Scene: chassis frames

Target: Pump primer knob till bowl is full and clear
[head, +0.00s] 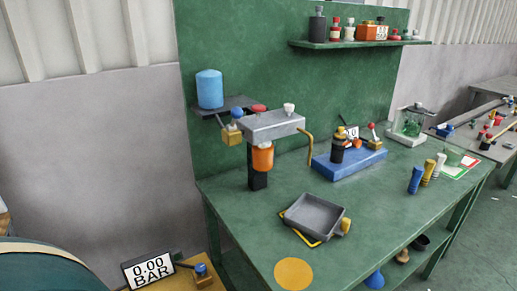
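A grey filter head (272,125) stands on a black post at the left of the green bench. A low red knob (258,108) and a small white knob (289,106) sit on its top; I cannot tell which is the primer knob. An orange bowl (263,158) hangs under the head. Its fill level and clearness cannot be made out. Neither of my grippers is in view.
A grey tray (313,217) lies on the green bench (377,215) in front of the filter. A blue block (349,160) with fittings, coloured cylinders (415,180) and a glass jar (408,122) stand to the right. A 0.00 BAR display (149,270) is at lower left.

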